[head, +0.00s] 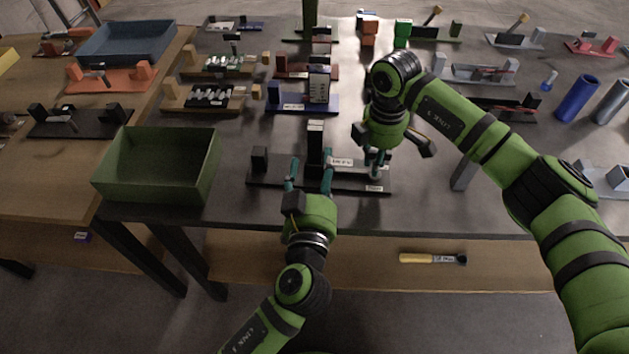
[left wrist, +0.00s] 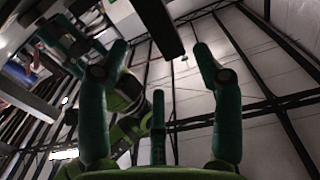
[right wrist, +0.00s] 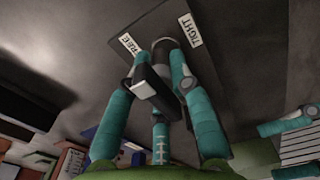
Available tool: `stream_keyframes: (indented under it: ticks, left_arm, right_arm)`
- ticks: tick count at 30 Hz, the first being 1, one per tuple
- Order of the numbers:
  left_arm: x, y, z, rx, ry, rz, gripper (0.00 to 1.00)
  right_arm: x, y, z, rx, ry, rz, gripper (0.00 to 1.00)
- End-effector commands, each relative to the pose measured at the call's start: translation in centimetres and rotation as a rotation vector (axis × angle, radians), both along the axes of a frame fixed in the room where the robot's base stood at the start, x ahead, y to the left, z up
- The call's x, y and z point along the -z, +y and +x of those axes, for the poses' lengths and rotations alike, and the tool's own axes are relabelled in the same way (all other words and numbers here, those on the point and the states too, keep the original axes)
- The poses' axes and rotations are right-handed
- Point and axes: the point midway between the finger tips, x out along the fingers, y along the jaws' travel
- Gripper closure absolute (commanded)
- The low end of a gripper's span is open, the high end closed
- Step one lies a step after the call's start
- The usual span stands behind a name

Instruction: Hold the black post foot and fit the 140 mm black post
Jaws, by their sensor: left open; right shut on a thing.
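The black post foot (head: 275,182) is a long dark base on the table, with a black block (head: 259,158) at its left end. A tall black post (head: 315,140) with a pale patch near its top stands upright behind my left gripper. My left gripper (head: 310,166) is open, its fingers apart in front of the post; I cannot tell whether they touch it. The left wrist view shows a dark bar (left wrist: 162,24) beyond the open fingers. My right gripper (head: 377,168) is shut on a black handle-like part (right wrist: 152,83) between the FREE (right wrist: 132,44) and TIGHT (right wrist: 190,29) labels.
A green open bin (head: 205,175) stands left of the foot. A blue stand (head: 290,104) and several coloured fixtures are behind. A blue cylinder (head: 577,98) is at the right. A yellow-handled tool (head: 432,258) lies on the lower shelf. The table's front edge is close.

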Motion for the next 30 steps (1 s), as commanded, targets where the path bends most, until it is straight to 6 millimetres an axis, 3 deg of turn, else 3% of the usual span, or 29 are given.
stream_keyframes:
  ticks: [3, 7, 20, 21, 23, 30]
  left_arm:
    - [0.1, 0.1, -2.0, 0.001, 0.002, 0.0, 0.34]
    - [0.0, 0.1, -3.2, 0.001, 0.0, 0.0, 0.34]
    - [-0.1, 0.1, -3.6, 0.0, -0.001, 0.0, 0.34]
    - [-0.1, 0.1, -3.6, 0.0, -0.001, 0.0, 0.34]
    - [-0.1, 0.1, -3.6, 0.0, -0.001, 0.0, 0.34]
    - [-0.1, 0.1, -3.6, 0.0, -0.001, 0.0, 0.34]
  right_arm:
    - [0.1, -0.1, -0.1, -0.001, 0.003, -0.003, 1.0]
    - [0.1, -0.1, -0.1, -0.001, 0.003, -0.003, 1.0]
    - [0.1, -0.1, -0.1, -0.001, 0.003, -0.003, 1.0]
    - [0.1, -0.1, -0.1, -0.001, 0.003, -0.003, 0.7]
    - [0.1, -0.1, -0.1, -0.001, 0.003, -0.003, 0.5]
    - [0.0, 0.0, 0.0, 0.0, 0.002, -0.001, 0.5]
